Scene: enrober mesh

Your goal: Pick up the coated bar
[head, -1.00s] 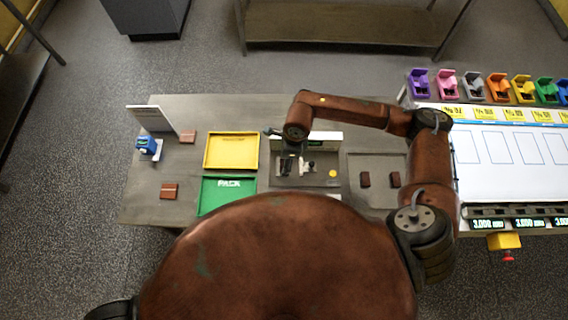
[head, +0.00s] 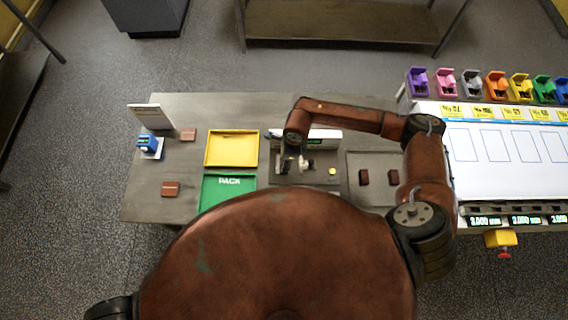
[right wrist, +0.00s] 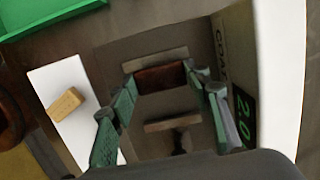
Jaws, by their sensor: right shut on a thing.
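A dark brown bar (right wrist: 160,78) lies between the fingertips of my right gripper (right wrist: 163,80) in the right wrist view. The fingers are closed on its two ends, over the grey coating station with pale crosspieces. I cannot tell whether the bar still touches the station. In the head view my right gripper (head: 298,165) is over the station (head: 315,179), and the bar cannot be made out there. My left gripper is out of view.
A panel with a green readout (right wrist: 243,115) stands close beside the right finger. The yellow tray (head: 232,132) and green PACK tray (head: 228,181) are left of the station. A grey tray (head: 378,155) with two dark bars is right of it. Brown blocks lie farther left.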

